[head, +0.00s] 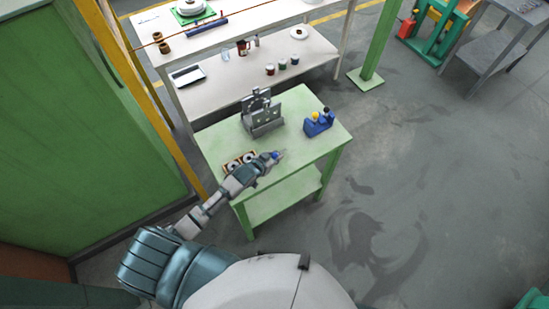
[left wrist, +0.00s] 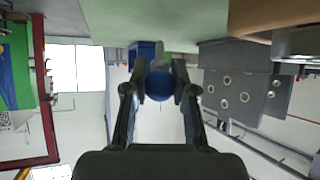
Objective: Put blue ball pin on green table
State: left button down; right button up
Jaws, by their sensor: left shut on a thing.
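In the head view a small blue spot (head: 275,155) shows at the gripper tip. My left gripper (head: 273,158) is shut on the pin over the front part of the green table (head: 294,158). It also shows in the left wrist view (left wrist: 160,92). I cannot tell if the pin touches the table top. My right gripper is not in view.
A grey metal fixture (head: 264,122) stands at the table's back. A blue holder with yellow and black balls (head: 318,126) is at the right. A brown block with rings (head: 231,166) lies beside my gripper. The tabletop's front right is clear. A white workbench (head: 225,91) stands behind.

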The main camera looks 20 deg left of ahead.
pick_arm(q)
jog(key=shift+f, duration=0.95)
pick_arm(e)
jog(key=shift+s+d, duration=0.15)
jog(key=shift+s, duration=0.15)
pick_arm(q)
jog(key=c, duration=0.9)
grip_release()
jog(key=shift+a+f, duration=0.1)
jog(key=shift+c, duration=0.2)
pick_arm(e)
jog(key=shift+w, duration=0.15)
pick_arm(q)
jog(key=shift+s, duration=0.1)
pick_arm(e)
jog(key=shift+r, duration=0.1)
pick_arm(q)
jog(key=v, duration=1.2)
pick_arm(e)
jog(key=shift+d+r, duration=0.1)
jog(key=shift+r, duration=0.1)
